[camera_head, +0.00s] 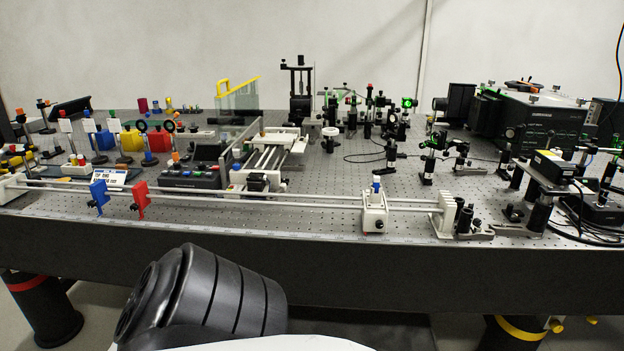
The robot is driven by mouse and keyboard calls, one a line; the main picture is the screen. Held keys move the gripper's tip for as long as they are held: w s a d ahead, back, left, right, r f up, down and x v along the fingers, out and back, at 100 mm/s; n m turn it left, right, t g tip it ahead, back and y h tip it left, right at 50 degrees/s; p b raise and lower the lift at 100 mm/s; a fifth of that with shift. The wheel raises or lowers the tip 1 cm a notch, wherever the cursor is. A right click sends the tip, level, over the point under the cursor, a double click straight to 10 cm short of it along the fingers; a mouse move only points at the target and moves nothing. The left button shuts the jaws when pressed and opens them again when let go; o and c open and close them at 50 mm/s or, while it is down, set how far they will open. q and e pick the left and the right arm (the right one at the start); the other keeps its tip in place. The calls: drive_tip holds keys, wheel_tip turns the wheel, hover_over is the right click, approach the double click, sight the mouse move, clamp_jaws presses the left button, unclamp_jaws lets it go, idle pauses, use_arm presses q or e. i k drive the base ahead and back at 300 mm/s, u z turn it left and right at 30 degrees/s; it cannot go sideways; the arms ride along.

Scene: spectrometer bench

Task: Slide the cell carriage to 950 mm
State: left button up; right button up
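The cell carriage appears to be the white block (374,217) on the long twin-rod rail (290,199) along the front of the bench. It carries a small clear piece with a blue top (376,184), a dark knob on its front, and a small red mark at its foot. It sits on the right part of the rail, apart from the white end block (445,212). A blue holder (98,195) and a red holder (139,199) stand on the rail far to the left. Scale figures are too small to read. Neither gripper is in view.
The bench top (330,180) is crowded behind the rail. A white double-rail stage (266,155) stands behind its left half, and posts with optics and a black instrument (530,120) stand at the right. The rail between the red holder and the carriage is clear. My black arm link shows in front.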

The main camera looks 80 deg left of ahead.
sight(376, 207)
drive_tip(key=u, duration=2.2)
